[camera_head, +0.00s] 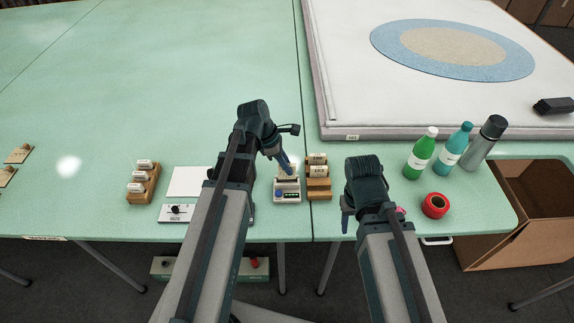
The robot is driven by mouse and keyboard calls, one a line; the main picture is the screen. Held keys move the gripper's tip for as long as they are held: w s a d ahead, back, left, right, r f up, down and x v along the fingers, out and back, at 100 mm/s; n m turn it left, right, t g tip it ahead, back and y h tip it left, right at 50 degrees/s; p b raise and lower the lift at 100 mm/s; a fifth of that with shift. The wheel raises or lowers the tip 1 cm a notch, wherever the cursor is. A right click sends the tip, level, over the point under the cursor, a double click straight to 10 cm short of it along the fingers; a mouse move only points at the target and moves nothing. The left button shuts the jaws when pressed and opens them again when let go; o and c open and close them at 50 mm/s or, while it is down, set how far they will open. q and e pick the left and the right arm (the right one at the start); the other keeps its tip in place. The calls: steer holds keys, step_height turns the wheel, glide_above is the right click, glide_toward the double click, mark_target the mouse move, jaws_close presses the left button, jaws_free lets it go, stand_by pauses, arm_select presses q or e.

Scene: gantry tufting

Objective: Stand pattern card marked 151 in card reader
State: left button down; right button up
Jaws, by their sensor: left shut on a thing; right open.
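The card reader (287,196) is a small pale box with a blue button and a green one, near the table's front edge. A pale pattern card (289,173) is upright at the reader's top; its number cannot be read. My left gripper (285,166) is shut on this card, directly over the reader. Its fingers partly hide the card, and I cannot tell whether the card is fully seated. My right gripper (345,221) is open and empty at the front edge, right of the reader; its fingers are partly hidden.
Wooden racks with cards stand at the left (142,186) and just right of the reader (319,183). A white sheet (189,181) and a dial box (178,212) lie left. Bottles (421,157), a red spool (435,205) and an open carton (524,235) are right.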

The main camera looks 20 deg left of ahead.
mark_target(291, 178)
arm_select(q)
steer(key=shift+f+b, duration=1.4)
steer(key=shift+f, duration=0.25)
steer(key=c, duration=0.8)
jaws_free()
steer(key=shift+o, duration=0.2)
steer(key=shift+r, duration=0.1)
steer(key=p+v, duration=1.2)
steer(key=v, duration=0.1)
steer(key=shift+a+r+p, duration=0.2)
steer(key=shift+r+p, duration=0.05)
steer(key=shift+p, duration=0.15)
steer(key=s+d+m+y, duration=0.2)
steer(key=s+d+m, duration=0.4)
steer(key=m, duration=0.6)
steer(key=s+d+f+m+g+y, duration=0.1)
steer(key=s+d+m+y, duration=0.2)
steer(key=s+d+m, duration=0.4)
steer(key=d+m, duration=0.2)
steer(key=m, duration=0.4)
steer(key=shift+d+f+y, duration=0.25)
steer(key=shift+d+y, duration=0.05)
